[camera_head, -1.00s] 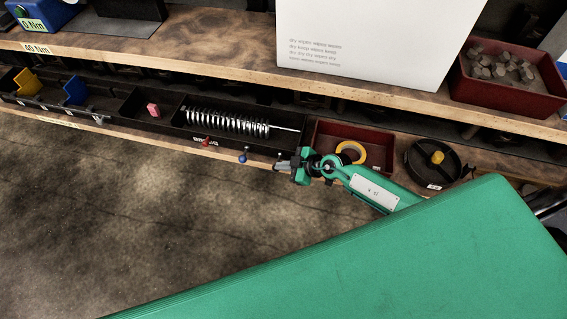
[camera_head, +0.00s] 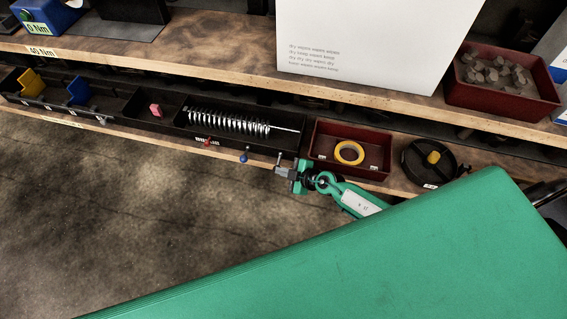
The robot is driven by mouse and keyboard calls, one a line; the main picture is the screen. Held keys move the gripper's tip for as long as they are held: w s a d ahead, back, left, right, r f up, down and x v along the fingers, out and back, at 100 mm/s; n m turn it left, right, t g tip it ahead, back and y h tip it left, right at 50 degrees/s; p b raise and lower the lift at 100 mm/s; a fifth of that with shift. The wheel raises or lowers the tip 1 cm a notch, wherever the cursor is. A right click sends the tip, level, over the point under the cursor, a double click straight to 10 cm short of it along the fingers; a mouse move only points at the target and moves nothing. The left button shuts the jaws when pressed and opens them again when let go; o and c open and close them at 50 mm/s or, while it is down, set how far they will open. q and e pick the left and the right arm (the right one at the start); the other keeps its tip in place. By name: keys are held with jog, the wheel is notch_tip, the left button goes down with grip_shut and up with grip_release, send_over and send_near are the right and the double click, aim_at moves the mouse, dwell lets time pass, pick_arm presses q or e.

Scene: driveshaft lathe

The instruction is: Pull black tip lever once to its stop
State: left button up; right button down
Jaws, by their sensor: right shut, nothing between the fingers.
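A long black tray unit (camera_head: 118,112) runs along the lower shelf, with a coil spring (camera_head: 228,122) in it. On its front edge stand a red-tipped lever (camera_head: 207,142) and a blue-tipped lever (camera_head: 244,157). A small dark stem (camera_head: 279,158) rises just above my right fingertips; it looks like the black tip lever, but it is too small to be sure. My right gripper (camera_head: 281,171) is shut and empty at the front edge, right of the blue tip. Whether it touches the dark stem cannot be told. My left gripper is out of view.
A red bin (camera_head: 322,132) with a yellow ring (camera_head: 349,152) and a round black dish (camera_head: 414,170) stand right of the tray. A white box (camera_head: 370,45) and a red bin of grey pieces (camera_head: 470,95) are above. The floor in front is clear.

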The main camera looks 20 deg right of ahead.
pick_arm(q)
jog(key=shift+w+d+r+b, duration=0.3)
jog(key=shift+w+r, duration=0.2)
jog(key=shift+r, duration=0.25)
pick_arm(e)
jog(key=shift+f+n+t, duration=0.4)
jog(key=shift+f+t, duration=0.1)
jog(key=shift+f, duration=0.95)
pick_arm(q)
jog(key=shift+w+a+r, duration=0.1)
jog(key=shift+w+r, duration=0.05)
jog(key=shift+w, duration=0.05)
